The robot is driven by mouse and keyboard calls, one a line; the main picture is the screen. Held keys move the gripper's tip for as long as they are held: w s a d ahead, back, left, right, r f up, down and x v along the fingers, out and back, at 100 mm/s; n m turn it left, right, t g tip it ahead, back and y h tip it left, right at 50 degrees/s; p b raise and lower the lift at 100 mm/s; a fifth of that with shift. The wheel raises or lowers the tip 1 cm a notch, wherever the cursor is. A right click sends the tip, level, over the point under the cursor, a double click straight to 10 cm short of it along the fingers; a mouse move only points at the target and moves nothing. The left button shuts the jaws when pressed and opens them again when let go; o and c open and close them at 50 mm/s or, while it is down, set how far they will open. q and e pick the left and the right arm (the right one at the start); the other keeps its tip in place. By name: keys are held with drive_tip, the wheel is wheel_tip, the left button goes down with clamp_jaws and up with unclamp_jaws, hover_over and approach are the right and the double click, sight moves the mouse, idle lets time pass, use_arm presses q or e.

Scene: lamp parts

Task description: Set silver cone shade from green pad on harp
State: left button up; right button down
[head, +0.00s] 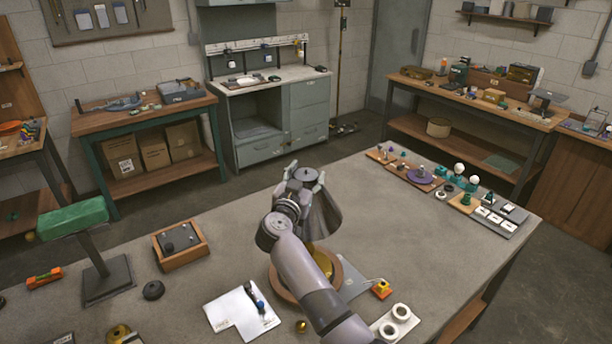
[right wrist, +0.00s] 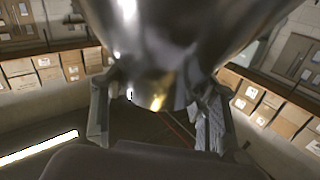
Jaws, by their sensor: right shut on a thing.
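The silver cone shade (head: 323,217) is held up over the middle of the table by my right gripper (head: 304,183), which is shut on its narrow upper part. In the right wrist view the shiny shade (right wrist: 155,60) fills the upper middle, between the two fingers of my right gripper (right wrist: 158,118). A green pad (head: 72,218) tops a dark post stand at the left, with nothing on it. Below the shade, a round wooden base (head: 281,284) with a brass-coloured part shows partly behind my arm. No harp can be made out. My left gripper is out of view.
A wooden tray (head: 181,245) and white papers (head: 240,311) lie left of my arm. A yellow-orange block (head: 381,289) and a white two-ring holder (head: 396,322) lie to its right. Small parts on boards (head: 463,202) fill the far right. The table between is mostly clear.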

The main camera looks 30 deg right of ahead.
idle(0.4)
drive_tip(key=c, duration=0.6)
unclamp_jaws()
drive_tip(key=shift+o, duration=0.2)
drive_tip(key=shift+f, duration=0.15)
drive_tip(key=v, duration=1.2)
